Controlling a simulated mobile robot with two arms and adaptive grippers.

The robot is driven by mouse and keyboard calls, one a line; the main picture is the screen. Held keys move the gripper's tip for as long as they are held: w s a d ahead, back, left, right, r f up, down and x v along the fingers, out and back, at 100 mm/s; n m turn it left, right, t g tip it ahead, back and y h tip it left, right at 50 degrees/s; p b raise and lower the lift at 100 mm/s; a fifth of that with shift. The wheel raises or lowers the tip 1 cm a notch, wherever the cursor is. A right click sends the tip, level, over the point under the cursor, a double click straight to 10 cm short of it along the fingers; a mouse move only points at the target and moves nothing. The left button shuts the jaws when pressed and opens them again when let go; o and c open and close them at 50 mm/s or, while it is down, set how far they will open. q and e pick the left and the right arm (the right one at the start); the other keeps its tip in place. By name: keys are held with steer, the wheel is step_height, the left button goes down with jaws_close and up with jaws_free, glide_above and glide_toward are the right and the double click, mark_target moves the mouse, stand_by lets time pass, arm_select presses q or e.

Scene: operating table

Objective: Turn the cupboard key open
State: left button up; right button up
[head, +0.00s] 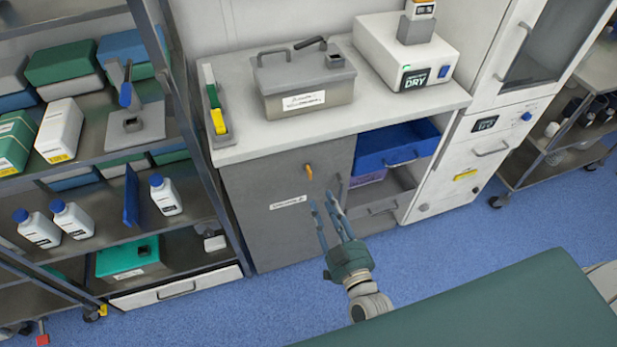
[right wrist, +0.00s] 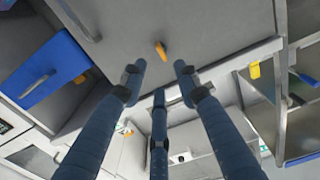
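The grey cupboard (head: 250,215) has a closed-looking door with a white label. An orange-yellow key (head: 309,172) sticks out near the door's upper right edge. It also shows in the right wrist view (right wrist: 160,49), just beyond the fingertips. My right gripper (head: 328,205) stands in front of the cupboard, below and slightly right of the key in the head view. Its three blue fingers (right wrist: 158,80) are spread open with nothing between them, apart from the key. My left gripper is not in view.
A blue drawer (head: 400,145) stands open right of the cupboard door. The counter (head: 240,148) above carries a grey lidded box (head: 305,85) and a white dryer (head: 400,55). A shelf rack (head: 190,130) stands close on the left. A green surface (head: 480,310) lies at the front right.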

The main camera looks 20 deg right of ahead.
mark_target(309, 171)
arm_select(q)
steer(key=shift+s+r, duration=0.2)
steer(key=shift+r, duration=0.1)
arm_select(e)
steer(key=w, duration=0.9)
steer(key=shift+w+a, duration=0.15)
steer(key=shift+w, duration=0.1)
jaws_close()
